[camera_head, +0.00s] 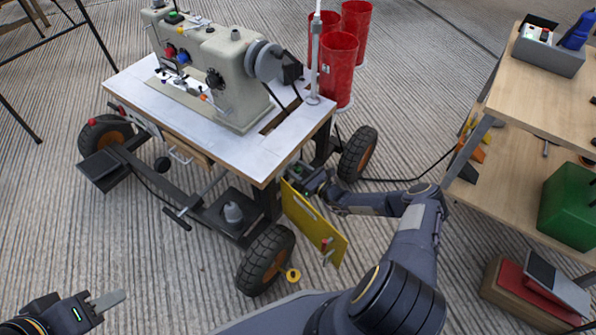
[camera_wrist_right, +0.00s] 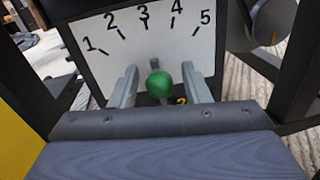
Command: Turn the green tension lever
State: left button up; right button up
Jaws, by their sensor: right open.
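The green tension lever shows in the right wrist view as a round green knob (camera_wrist_right: 160,84) on a short stem. It stands in front of a white dial plate (camera_wrist_right: 140,45) numbered 1 to 5, below the 3. My right gripper (camera_wrist_right: 167,88) is open, with one finger on each side of the knob; I cannot tell whether either touches it. In the head view my right gripper (camera_head: 308,178) is under the sewing table's right end, where the lever is not clearly visible. My left gripper (camera_head: 108,300) is at the lower left, away from everything; its finger opening is unclear.
A beige sewing machine (camera_head: 215,75) stands on the wheeled white-topped table (camera_head: 262,150). A yellow panel (camera_head: 312,225) hangs beside my right wrist. A black wheel (camera_head: 266,258) is near it. Red cylinders (camera_head: 338,70) stand behind, and a wooden shelf (camera_head: 540,95) stands right.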

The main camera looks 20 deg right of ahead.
grip_shut()
jog(key=shift+w+d+f+m+b, duration=0.25)
jog(key=shift+d+m+b, duration=0.15)
jog(key=shift+m+b, duration=0.45)
jog(key=shift+w+d+m, duration=0.1)
jog(key=shift+d+m, duration=0.05)
jog(key=shift+m, duration=0.4)
jog(key=shift+w+d+m, duration=0.1)
jog(key=shift+d+m, duration=0.1)
jog(key=shift+m, duration=0.2)
jog(key=shift+w+d+g, duration=0.1)
jog(key=shift+d+g, duration=0.1)
jog(key=shift+g, duration=0.1)
pick_arm(q)
jog(key=shift+w+d+f, duration=0.2)
jog(key=shift+d+f, duration=0.15)
jog(key=shift+f, duration=0.1)
jog(key=shift+w+d+f, duration=0.2)
jog(key=shift+d+f, duration=0.1)
jog(key=shift+f, duration=0.15)
